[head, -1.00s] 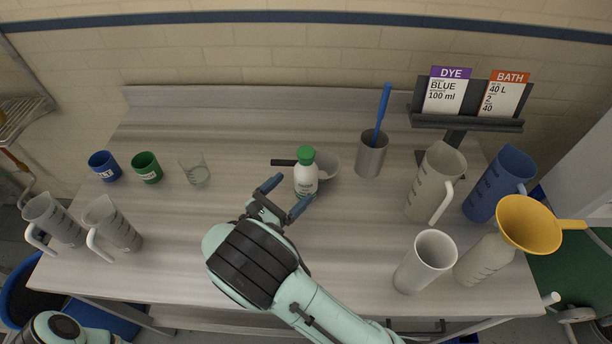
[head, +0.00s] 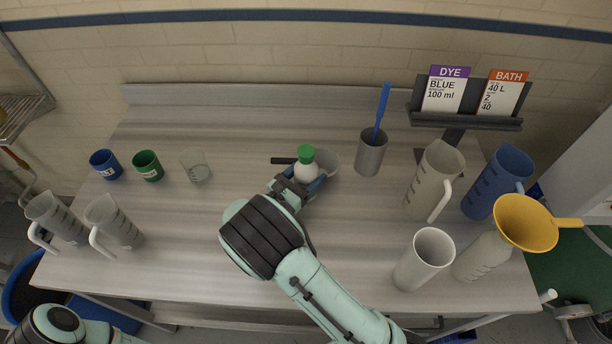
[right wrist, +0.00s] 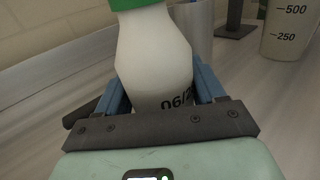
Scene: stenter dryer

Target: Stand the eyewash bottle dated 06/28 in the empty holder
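The eyewash bottle (head: 307,170), white with a green cap, stands upright on the table in the head view. In the right wrist view the bottle (right wrist: 155,60) shows part of a printed date, "06/2"; the rest is hidden by a finger. My right gripper (head: 304,186) is around the bottle with a blue finger on each side. The fingers (right wrist: 160,95) look open, with a slight gap at the right side; contact is hard to judge. My left arm shows only at the lower left, and its gripper is out of view. I see no empty bottle holder.
A grey bowl-like vessel (head: 328,162) with a dark handle sits right behind the bottle. A grey cup (head: 371,155) with a blue stick stands to its right. Several jugs and a yellow funnel (head: 525,222) fill the right side. Small cups stand left; the table's middle left is clear.

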